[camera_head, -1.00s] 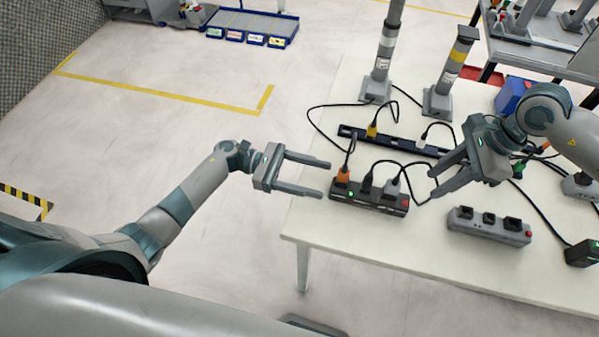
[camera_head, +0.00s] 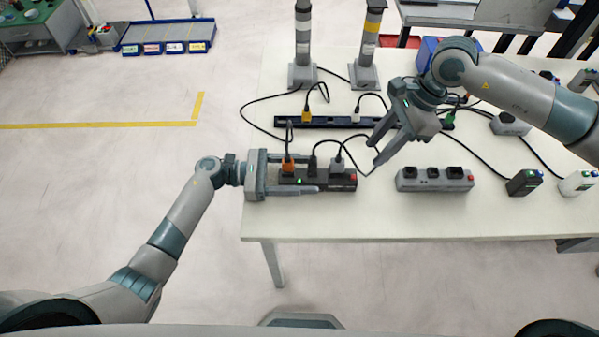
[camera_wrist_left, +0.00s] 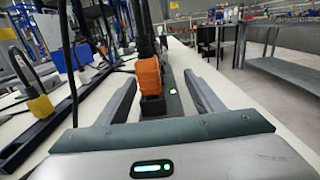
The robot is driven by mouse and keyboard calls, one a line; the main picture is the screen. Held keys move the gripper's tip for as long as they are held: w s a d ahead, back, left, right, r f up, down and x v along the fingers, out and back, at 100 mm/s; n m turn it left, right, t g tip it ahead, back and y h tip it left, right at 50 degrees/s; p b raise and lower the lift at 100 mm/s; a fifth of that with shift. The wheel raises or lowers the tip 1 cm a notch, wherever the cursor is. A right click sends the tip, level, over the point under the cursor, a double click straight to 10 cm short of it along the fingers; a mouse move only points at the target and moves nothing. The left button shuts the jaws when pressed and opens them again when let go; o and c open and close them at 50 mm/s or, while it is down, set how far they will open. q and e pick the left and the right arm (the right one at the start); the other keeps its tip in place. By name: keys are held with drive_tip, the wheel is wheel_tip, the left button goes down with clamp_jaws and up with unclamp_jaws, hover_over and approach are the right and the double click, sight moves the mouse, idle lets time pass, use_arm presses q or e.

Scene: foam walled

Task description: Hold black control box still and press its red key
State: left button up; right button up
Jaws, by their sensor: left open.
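The black control box (camera_head: 345,184) lies on the white table with an orange plug, a black plug and a grey plug in its top. Its red key (camera_head: 352,177) is at its right end and a green light shows at its front left. My left gripper (camera_head: 312,173) is open at the box's left end, one finger behind the box and one in front. The left wrist view shows the box (camera_wrist_left: 173,92) between the two fingers, with gaps visible. My right gripper (camera_head: 376,152) appears open and empty, behind and to the right of the red key.
A grey strip (camera_head: 433,181) with its own red key lies to the right. A long black strip (camera_head: 345,122) with cables lies behind. Two posts (camera_head: 302,45) stand at the back. Small black (camera_head: 524,182) and white boxes sit far right. The table's front strip is clear.

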use_arm(q)
drive_tip(key=shift+c, duration=0.6)
drive_tip(key=c, duration=1)
drive_tip(key=shift+c, duration=0.8)
use_arm(e)
clamp_jaws()
